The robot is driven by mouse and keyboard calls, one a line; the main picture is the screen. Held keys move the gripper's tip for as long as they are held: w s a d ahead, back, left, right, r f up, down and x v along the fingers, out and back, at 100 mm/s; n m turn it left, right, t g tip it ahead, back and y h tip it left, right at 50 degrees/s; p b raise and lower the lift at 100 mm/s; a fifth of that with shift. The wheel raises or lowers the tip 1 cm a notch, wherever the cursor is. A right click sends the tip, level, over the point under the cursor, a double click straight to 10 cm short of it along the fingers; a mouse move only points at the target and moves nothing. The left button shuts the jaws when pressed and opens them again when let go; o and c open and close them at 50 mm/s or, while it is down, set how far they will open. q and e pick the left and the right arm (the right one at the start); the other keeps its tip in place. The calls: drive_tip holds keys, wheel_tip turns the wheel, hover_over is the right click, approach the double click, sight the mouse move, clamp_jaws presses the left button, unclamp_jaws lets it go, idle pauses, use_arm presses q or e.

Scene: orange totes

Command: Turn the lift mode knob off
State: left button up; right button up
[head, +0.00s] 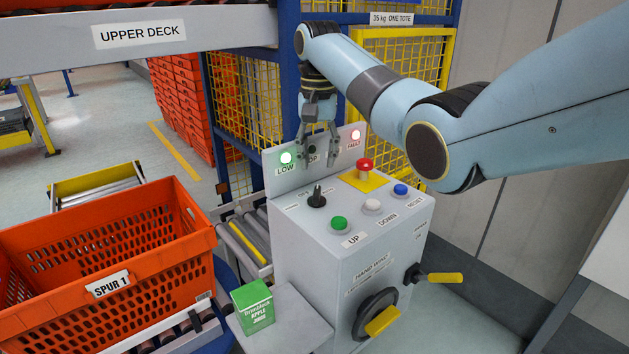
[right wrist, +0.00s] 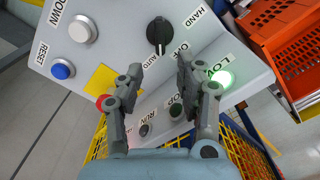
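The lift mode knob (head: 317,197) is a black rotary switch on the sloping top of a grey control box (head: 300,250). In the right wrist view the knob (right wrist: 159,32) is near the top middle, among HAND, OFF and AUTO labels. Its pale pointer mark faces down the picture, near AUTO; its exact setting is hard to tell. My right gripper (head: 319,150) hangs above the back of the box, behind the knob and apart from it. In the right wrist view its fingers (right wrist: 157,72) are spread, with nothing between them. My left gripper is not in view.
The box carries green UP (head: 339,223), white DOWN (head: 372,205) and blue RESET (head: 401,190) buttons, a red stop button (head: 365,168) and lit lamps. An orange tote (head: 100,240) and green carton (head: 253,306) stand left.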

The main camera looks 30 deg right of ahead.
sight(318, 187)
wheel_tip(318, 187, down, 5)
drive_tip(key=shift+f, duration=1.15)
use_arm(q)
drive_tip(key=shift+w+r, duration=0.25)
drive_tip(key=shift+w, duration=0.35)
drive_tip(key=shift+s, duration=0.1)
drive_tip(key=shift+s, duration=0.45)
use_arm(e)
clamp_jaws()
